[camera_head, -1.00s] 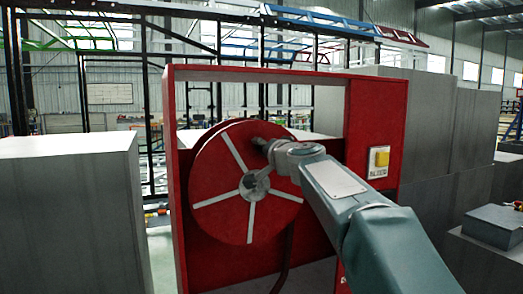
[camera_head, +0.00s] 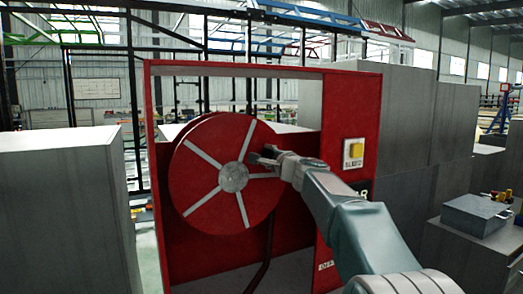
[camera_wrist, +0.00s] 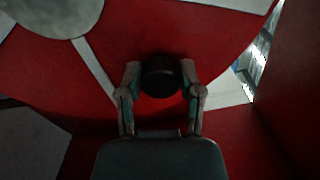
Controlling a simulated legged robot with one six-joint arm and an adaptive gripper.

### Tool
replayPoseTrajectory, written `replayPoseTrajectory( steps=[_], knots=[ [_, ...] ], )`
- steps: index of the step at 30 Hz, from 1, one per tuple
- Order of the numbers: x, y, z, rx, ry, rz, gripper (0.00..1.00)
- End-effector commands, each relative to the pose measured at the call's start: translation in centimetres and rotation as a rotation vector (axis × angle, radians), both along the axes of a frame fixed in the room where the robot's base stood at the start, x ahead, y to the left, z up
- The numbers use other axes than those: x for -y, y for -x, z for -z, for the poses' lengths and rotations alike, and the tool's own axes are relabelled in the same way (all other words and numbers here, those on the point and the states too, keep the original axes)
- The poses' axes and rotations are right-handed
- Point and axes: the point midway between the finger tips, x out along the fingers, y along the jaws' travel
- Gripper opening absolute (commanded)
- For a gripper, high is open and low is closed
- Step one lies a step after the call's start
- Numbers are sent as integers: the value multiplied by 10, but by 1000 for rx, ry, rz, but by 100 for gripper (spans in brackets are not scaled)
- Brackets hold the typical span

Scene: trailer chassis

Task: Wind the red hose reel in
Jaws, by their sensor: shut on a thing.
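The red hose reel (camera_head: 205,190) has white spokes and a grey hub (camera_head: 233,177), and sits upright in a red frame (camera_head: 350,105). My gripper (camera_head: 265,157) is at the right part of the reel's face, right of and a little above the hub. In the wrist view my gripper (camera_wrist: 161,85) has its two fingers on either side of a dark round knob (camera_wrist: 160,76) standing out from the red face (camera_wrist: 110,30). It is shut on this knob. In the head view the knob is hidden by the gripper. A dark hose (camera_head: 266,245) hangs below the reel.
A yellow button (camera_head: 355,151) on a pale plate is on the frame's right panel. Grey blocks stand left (camera_head: 60,210) and right (camera_head: 435,120) of the frame. A grey box (camera_head: 476,214) with small fittings is at the right.

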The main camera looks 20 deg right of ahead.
Motion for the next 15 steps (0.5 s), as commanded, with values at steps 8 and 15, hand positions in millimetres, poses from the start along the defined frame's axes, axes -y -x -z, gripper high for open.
replayPoseTrajectory(
  steps=[8,15],
  knots=[
    [13,-3,28,-54,-250,3,0],
    [17,-4,46,-88,-420,4,0]
  ],
)
